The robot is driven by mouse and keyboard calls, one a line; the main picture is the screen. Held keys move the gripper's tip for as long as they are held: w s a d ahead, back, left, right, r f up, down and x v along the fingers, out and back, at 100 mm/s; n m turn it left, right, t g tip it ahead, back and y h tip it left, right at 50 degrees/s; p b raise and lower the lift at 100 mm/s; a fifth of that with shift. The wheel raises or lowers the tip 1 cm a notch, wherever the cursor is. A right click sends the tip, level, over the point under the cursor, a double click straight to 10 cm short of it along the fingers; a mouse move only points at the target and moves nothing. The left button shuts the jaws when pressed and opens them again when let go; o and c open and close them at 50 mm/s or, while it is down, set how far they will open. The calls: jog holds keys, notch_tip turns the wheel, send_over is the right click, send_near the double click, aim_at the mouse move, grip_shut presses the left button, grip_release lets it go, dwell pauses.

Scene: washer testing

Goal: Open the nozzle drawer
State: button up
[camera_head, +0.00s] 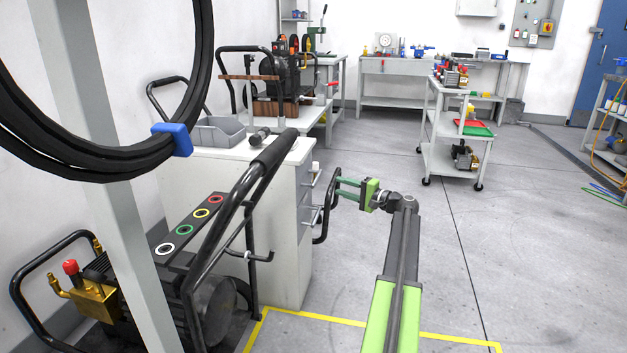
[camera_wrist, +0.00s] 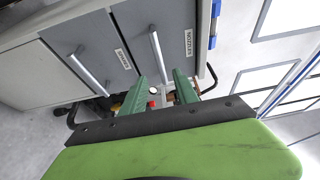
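The nozzle drawer (camera_wrist: 175,20) has a grey front with a white "NOZZLES" label and a long bar handle (camera_wrist: 155,52) in the wrist view. It looks shut, level with the grey drawer beside it. My gripper (camera_wrist: 161,85) is open, with its two green fingers apart on either side of the line of that handle. I cannot tell whether they touch it; nothing is clearly held. In the head view my gripper (camera_head: 338,188) is just right of the white cabinet's drawer fronts. The labels cannot be read there.
A second drawer (camera_wrist: 95,45) with its own bar handle (camera_wrist: 88,73) adjoins the nozzle drawer. A black-handled pressure washer (camera_head: 205,300) stands at the cabinet's left front. A black looped bar (camera_head: 334,205) is close to my gripper. Floor to the right is open, before a cart (camera_head: 455,165).

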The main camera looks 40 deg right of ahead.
aim_at(317, 177)
jog(key=w, duration=0.3)
jog(key=w+a, duration=0.1)
jog(key=w, duration=0.3)
jog(key=w+a, duration=0.1)
jog(key=w, duration=0.3)
jog(key=shift+w, duration=0.25)
jog(key=shift+c, duration=0.5)
grip_shut()
jog(key=shift+s, duration=0.1)
